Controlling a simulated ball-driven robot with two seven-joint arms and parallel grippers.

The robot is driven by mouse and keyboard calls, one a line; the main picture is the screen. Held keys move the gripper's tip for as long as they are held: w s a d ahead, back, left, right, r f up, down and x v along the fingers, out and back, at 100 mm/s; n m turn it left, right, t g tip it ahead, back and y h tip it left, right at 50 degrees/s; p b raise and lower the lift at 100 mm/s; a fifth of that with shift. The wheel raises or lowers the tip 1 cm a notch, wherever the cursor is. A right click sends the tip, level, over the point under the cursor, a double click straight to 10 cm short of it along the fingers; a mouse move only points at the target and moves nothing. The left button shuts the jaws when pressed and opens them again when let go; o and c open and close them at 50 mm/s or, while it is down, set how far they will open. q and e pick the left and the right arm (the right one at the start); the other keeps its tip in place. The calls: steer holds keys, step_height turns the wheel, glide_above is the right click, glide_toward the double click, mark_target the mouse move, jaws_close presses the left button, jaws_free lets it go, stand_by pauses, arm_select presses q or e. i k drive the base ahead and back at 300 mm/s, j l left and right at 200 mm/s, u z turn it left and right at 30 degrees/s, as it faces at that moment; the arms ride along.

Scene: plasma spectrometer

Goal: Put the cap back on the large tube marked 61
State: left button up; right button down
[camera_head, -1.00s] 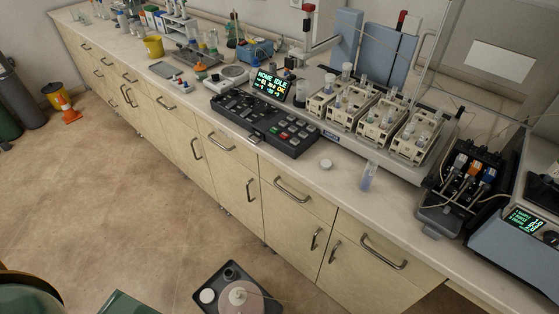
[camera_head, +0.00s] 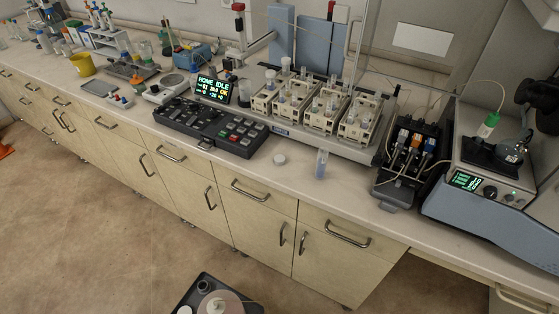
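Neither of my grippers shows in the head view.
A black control panel (camera_head: 210,130) lies left of the cap. Racks of tubes (camera_head: 312,108) stand on the autosampler behind. A pump (camera_head: 408,150) with thin tubing and a blue-grey instrument (camera_head: 478,195) stand to the right. Bench front (camera_head: 300,187) is clear around tube and cap.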

mark_target(323, 152)
steer(key=i+l+z, duration=0.15)
steer(key=i+l, duration=0.15)
steer(key=i+l+z, duration=0.15)
steer(key=i, duration=0.35)
steer(key=l, duration=0.1)
